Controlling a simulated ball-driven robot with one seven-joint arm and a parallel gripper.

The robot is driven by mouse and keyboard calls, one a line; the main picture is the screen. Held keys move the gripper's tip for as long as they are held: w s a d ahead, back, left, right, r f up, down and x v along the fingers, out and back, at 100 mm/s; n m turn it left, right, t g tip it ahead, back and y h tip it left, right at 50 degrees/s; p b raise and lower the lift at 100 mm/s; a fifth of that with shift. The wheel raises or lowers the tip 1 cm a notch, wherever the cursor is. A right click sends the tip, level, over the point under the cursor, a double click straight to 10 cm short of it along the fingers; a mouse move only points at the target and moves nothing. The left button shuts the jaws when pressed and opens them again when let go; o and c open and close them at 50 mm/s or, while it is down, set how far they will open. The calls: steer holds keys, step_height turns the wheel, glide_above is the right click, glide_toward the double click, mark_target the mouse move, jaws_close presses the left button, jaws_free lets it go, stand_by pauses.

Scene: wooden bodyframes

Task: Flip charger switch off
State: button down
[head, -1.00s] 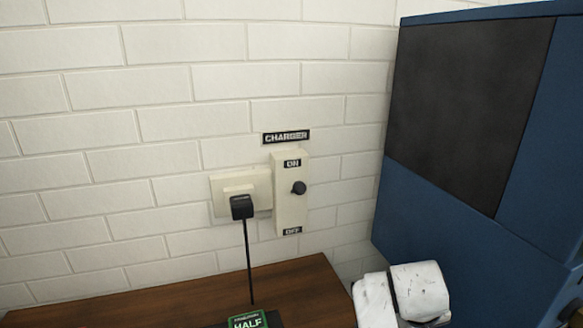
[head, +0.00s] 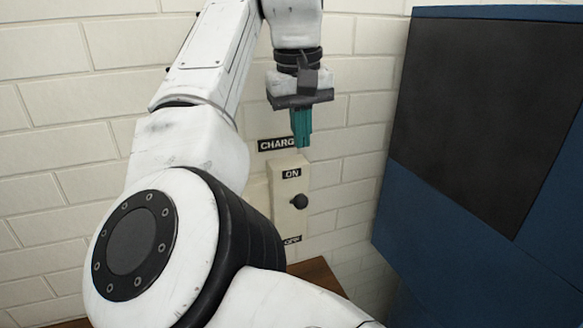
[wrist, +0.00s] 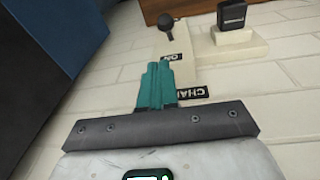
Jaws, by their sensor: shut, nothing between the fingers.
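The charger switch is a cream wall plate (head: 290,222) with a black round knob (head: 299,202) between an ON label at its top and an OFF label at its bottom. The knob also shows in the wrist view (wrist: 167,22). My gripper (head: 302,143) is shut and empty, its teal fingers pointing down in front of the CHARGER label (head: 274,144), above the plate and apart from the knob. In the wrist view the fingers (wrist: 157,68) reach toward the plate's ON end. My arm hides the outlet in the head view.
A black plug (wrist: 232,14) sits in the cream outlet (wrist: 232,44) beside the switch in the wrist view. A blue cabinet (head: 437,217) with a dark panel stands to the right. A wooden surface (head: 318,274) lies below the switch.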

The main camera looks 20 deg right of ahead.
step_height(320, 180, up, 4)
glide_above(297, 202)
steer(key=w+a, duration=0.1)
steer(key=w, duration=0.1)
steer(key=shift+r+n+y, duration=0.1)
steer(key=shift+n+y, duration=0.2)
steer(key=shift+n, duration=0.1)
steer(key=shift+s+d+f+p, duration=0.1)
steer(key=shift+d+f+p, duration=0.3)
steer(key=shift+f, duration=1.85)
steer(key=shift+s+d+f+p, duration=0.1)
steer(key=shift+f+p, duration=0.5)
steer(key=shift+f, duration=1.65)
steer(key=shift+s+d+f+p, duration=0.15)
steer(key=shift+f+p, duration=0.35)
steer(key=shift+f, duration=1.75)
steer(key=shift+w, duration=0.1)
steer(key=shift+f, duration=0.15)
